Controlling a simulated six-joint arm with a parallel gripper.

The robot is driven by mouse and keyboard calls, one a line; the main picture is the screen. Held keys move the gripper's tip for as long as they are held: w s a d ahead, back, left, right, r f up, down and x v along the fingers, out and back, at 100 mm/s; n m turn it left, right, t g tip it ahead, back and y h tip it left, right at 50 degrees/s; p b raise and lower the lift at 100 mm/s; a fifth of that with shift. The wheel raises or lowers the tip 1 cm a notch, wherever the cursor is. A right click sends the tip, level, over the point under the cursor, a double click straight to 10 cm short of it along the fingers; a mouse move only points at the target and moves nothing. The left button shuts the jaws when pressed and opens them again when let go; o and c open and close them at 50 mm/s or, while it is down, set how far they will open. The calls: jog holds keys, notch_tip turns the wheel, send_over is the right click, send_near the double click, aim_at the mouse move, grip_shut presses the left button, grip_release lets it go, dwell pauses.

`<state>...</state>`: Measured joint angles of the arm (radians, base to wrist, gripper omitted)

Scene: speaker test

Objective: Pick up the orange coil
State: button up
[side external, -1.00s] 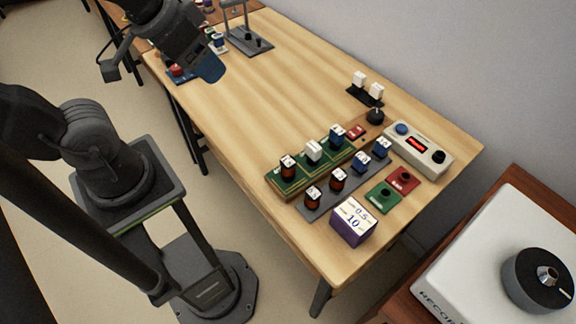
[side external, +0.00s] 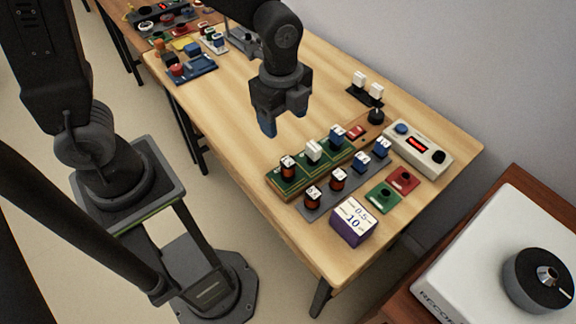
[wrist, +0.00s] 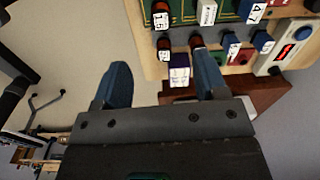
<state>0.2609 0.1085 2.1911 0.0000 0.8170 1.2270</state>
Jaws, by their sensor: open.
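Orange-brown coils with white labelled tops stand near the table's front edge. One coil (side external: 288,170) is upright on a green board (side external: 278,184). Two more, a coil (side external: 338,181) and a nearer coil (side external: 312,198), stand on a grey strip (side external: 325,202). I cannot tell which of them is the orange coil. My gripper (side external: 284,116) is open and empty, pointing down above the table, behind and apart from the boards. In the wrist view its blue fingertips (wrist: 162,80) are spread, with coils beyond them.
White and blue parts share the boards. A purple box (side external: 352,224) stands at the front corner, near green and red pads (side external: 384,198). A grey meter (side external: 418,149) with a red display is at right. The table's middle (side external: 225,105) is mostly clear.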

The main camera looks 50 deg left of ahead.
aim_at(288, 161)
jog(key=shift+m, duration=0.5)
jog(key=f, duration=0.9)
jog(key=shift+w+d+f, duration=0.1)
jog(key=shift+d+f, duration=0.1)
jog(key=shift+d, duration=0.05)
jog(key=shift+w+d+f, duration=0.1)
jog(key=shift+f, duration=1.3)
jog(key=shift+d+f, duration=0.1)
jog(key=shift+f, duration=1.25)
jog(key=c, duration=1)
jog(key=shift+o, duration=0.2)
jog(key=shift+r, duration=0.1)
